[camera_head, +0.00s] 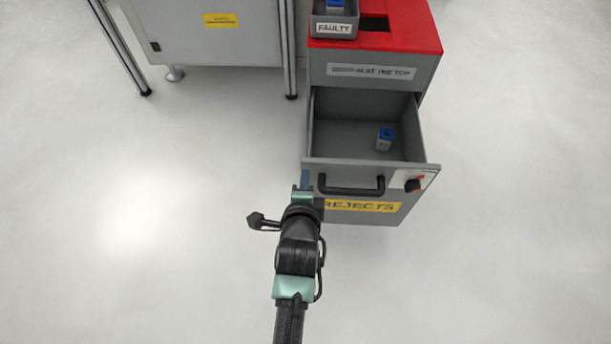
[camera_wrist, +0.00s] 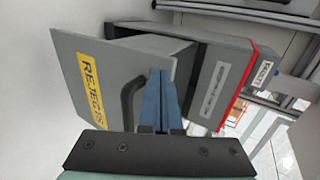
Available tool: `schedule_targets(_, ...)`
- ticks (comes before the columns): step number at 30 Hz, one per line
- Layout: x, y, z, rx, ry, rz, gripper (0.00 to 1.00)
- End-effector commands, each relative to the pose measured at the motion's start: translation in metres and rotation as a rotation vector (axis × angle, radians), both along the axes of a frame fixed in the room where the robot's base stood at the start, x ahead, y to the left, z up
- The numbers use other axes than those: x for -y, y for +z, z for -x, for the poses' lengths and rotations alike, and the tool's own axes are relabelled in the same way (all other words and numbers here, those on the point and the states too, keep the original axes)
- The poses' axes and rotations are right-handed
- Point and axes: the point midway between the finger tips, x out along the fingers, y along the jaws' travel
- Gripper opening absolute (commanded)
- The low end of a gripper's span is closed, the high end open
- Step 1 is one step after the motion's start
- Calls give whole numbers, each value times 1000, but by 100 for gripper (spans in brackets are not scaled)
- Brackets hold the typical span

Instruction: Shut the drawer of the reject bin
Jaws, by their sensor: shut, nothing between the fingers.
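The reject bin (camera_head: 365,72) is a grey cabinet with a red top. Its drawer (camera_head: 371,192) stands pulled out, with a black handle (camera_head: 351,189) and a yellow REJECTS label. The drawer front also shows in the wrist view (camera_wrist: 88,62), turned on its side. My gripper (camera_head: 306,180) is at the left end of the drawer front, beside the handle. In the wrist view its blue fingers (camera_wrist: 160,88) are together and empty, just beside the handle (camera_wrist: 130,100). I cannot tell whether they touch the drawer front.
A small blue and grey part (camera_head: 384,139) lies inside the drawer. A grey FAULTY tray (camera_head: 333,22) sits on the red top. An orange and black knob (camera_head: 414,184) sticks out at the drawer's right. A machine (camera_head: 215,35) on legs stands at the left. Floor around is clear.

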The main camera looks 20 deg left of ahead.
Motion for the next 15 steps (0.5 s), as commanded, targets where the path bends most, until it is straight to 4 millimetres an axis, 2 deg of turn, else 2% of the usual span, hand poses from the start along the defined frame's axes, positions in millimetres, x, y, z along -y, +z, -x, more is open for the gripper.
schedule_targets(6, -5, -1, -16, -1, 0, 1, 0)
schedule_targets(15, -6, 0, -19, -1, 0, 0, 0)
